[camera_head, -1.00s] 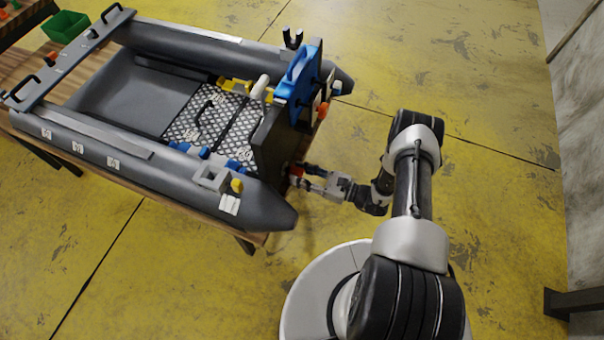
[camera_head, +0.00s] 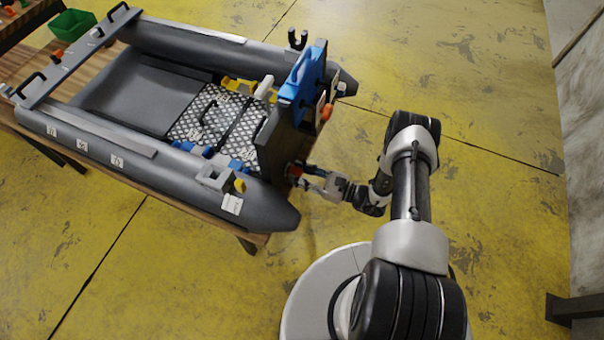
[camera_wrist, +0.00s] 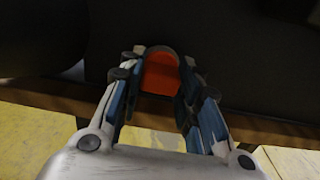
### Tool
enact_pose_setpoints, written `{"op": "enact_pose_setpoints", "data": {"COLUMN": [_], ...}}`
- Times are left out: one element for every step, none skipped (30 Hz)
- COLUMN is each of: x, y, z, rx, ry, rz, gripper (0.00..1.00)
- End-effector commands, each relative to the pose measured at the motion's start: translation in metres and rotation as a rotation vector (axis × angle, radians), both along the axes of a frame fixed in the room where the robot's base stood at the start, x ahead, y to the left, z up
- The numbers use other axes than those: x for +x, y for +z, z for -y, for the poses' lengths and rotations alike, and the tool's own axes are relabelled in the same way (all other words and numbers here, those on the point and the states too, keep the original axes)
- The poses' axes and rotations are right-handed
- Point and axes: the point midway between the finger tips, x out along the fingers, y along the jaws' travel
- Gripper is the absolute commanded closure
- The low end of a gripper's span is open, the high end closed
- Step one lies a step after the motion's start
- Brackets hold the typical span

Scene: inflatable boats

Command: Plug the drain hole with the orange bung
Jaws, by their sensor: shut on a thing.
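The orange bung (camera_wrist: 160,74) shows as a red-orange piece between my fingers in the wrist view, in front of the dark transom. My gripper (camera_wrist: 158,90) is shut on it. In the head view, my gripper (camera_head: 308,176) is at the outer face of the boat's transom (camera_head: 278,140), low down, with a bit of red at its tips. The drain hole cannot be seen; the bung and fingers cover that part of the transom. I cannot tell how deep the bung sits.
The grey inflatable boat (camera_head: 160,180) rests on a wooden table (camera_head: 196,213). A blue motor-like part (camera_head: 303,78) and an orange knob (camera_head: 326,112) are on the transom above my gripper. A green bin (camera_head: 72,24) stands far left. The yellow floor on the right is clear.

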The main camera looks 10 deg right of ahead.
Motion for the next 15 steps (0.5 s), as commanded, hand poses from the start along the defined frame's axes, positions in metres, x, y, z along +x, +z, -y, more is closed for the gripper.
{"op": "enact_pose_setpoints", "data": {"x": [0.0006,0.0011,0.0015,0.0018,0.0022,0.0026,0.0029,0.0031,0.0030,0.0030,0.0030,0.0030,0.0030,0.0030,0.0030], "y": [0.0001,0.0001,0.0001,0.0001,0.0001,0.0001,0.0001,0.0001,0.0001,0.0001,0.0001,0.0001,0.0001,0.0001,0.0001], "z": [-0.0010,-0.0015,-0.0021,-0.0025,-0.0030,-0.0036,-0.0042,-0.0043,-0.0040,-0.0040,-0.0040,-0.0040,-0.0040,-0.0040,-0.0040], "rx": [0.000,0.000,0.000,0.000,0.000,0.000,0.000,0.000,0.000,0.000,0.000,0.000,0.000,0.000,0.000], "ry": [0.001,0.000,0.000,0.000,0.001,0.001,0.001,0.001,0.000,0.000,0.000,0.000,0.000,0.000,0.000], "rz": [0.000,0.000,0.000,0.000,0.000,0.000,0.000,0.000,0.000,0.000,0.000,0.000,0.000,0.000,0.000], "gripper": [0.92,0.92,0.92,0.92,0.92,0.92,0.92,0.68,0.66,0.64,0.62,0.59,0.57,0.55,0.52]}}
